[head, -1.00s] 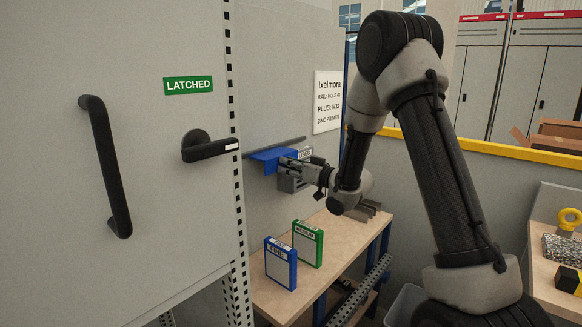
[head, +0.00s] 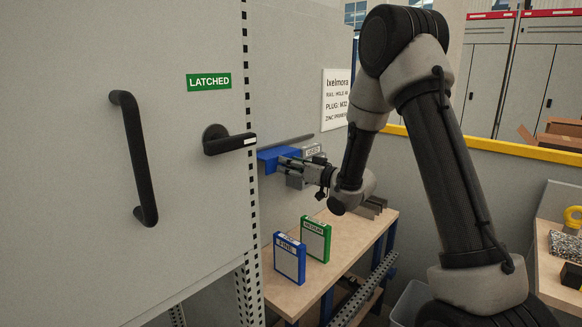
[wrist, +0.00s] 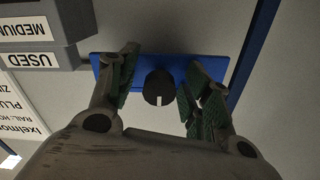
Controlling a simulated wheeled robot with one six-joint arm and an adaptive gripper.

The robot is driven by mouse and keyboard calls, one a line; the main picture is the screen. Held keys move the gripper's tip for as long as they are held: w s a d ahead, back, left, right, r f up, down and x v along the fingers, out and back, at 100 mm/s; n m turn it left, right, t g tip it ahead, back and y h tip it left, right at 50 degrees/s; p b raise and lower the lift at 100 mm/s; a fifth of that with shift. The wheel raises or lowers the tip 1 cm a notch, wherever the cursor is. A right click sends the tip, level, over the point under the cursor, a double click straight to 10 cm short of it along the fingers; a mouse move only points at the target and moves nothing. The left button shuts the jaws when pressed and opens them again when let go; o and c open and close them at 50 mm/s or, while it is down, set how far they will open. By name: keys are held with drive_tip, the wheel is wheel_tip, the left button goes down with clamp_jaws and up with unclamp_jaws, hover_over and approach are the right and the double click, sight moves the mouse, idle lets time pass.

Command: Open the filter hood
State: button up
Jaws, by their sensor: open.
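The blue filter hood (head: 270,155) sticks out from the grey wall beside the cabinet, above the workbench. In the wrist view it is a blue plate (wrist: 139,68) with a round black knob (wrist: 158,87) bearing a white mark. My gripper (head: 286,170) is at the hood's front. In the wrist view my gripper (wrist: 162,86) is open, with one finger on each side of the knob and visible gaps between. The fingers hide parts of the plate. Whether a finger touches the plate I cannot tell.
A grey box labelled USED (wrist: 38,60) is close to the left finger. Blue (head: 289,260) and green (head: 316,240) framed filters stand on the workbench (head: 345,243). The cabinet door, labelled LATCHED (head: 208,81), has a black lever (head: 228,144) and a long handle (head: 135,160).

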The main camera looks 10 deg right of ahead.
drive_tip(key=v, duration=0.7)
drive_tip(key=shift+s, duration=0.2)
drive_tip(key=shift+d, duration=0.15)
drive_tip(key=s+d+f+g+h, duration=0.2)
drive_tip(key=d+f+g+h, duration=0.35)
drive_tip(key=f, duration=0.75)
drive_tip(key=s+d+f+m+g+h, duration=0.1)
drive_tip(key=s+d+m+g+h, duration=0.1)
drive_tip(key=s+d+h, duration=0.35)
drive_tip(key=s+d+r+g, duration=0.2)
drive_tip(key=s+d, duration=0.1)
drive_tip(key=s, duration=0.2)
drive_tip(key=s+d+r+g, duration=0.2)
drive_tip(key=s, duration=0.4)
drive_tip(key=s+a+r+m+t, duration=0.1)
drive_tip(key=s+a+r+m, duration=0.1)
drive_tip(key=s+r, duration=1.3)
drive_tip(key=s+a, duration=0.1)
drive_tip(key=s, duration=0.2)
drive_tip(key=shift+s+r, duration=0.3)
